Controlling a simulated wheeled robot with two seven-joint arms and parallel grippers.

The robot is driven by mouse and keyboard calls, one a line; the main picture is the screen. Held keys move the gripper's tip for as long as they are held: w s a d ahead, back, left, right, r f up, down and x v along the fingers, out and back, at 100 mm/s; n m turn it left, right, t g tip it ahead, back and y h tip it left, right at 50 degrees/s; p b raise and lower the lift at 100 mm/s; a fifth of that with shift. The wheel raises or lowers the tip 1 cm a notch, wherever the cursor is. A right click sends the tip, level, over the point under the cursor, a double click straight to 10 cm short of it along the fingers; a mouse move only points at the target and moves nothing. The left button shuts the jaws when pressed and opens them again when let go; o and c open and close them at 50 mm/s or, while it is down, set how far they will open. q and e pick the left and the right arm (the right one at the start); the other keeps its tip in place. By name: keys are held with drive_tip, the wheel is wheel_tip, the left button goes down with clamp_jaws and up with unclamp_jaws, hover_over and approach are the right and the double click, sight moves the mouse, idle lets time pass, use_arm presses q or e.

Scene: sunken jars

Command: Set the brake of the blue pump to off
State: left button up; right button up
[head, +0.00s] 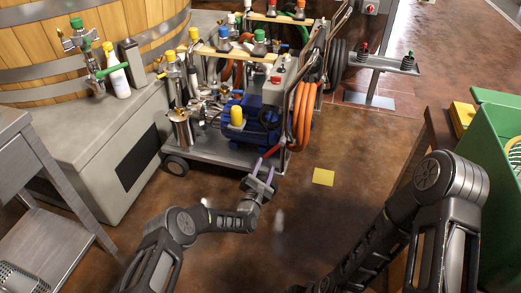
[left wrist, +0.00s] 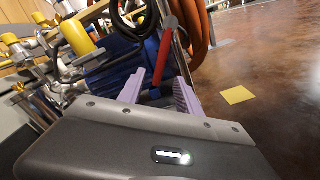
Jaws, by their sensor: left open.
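The blue pump (head: 243,117) sits on a wheeled metal cart. It also shows as a blue body in the left wrist view (left wrist: 112,70). A red lever (head: 271,151) sticks out low at the cart's front right corner. In the left wrist view the red lever (left wrist: 164,52) hangs beside a metal post, with its lower end seen between my finger tips. My left gripper (head: 264,172), with lilac fingers, is open just in front of the lever. I cannot tell whether it touches the lever. Any brake marking is too small to read. My right gripper is out of view.
Orange hoses (head: 303,115) hang on the cart's right side. A yellow square (head: 323,177) lies on the brown floor, which is clear around it. A grey plinth (head: 110,140) with a wooden vat stands left. A green crate (head: 495,135) stands right.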

sight(270, 154)
use_arm(q)
drive_tip(key=b+x, duration=0.4)
drive_tip(key=x, duration=0.1)
drive_tip(key=shift+w+d+b, duration=0.1)
drive_tip(key=shift+w+b, duration=0.2)
drive_tip(key=shift+b, duration=0.1)
clamp_jaws()
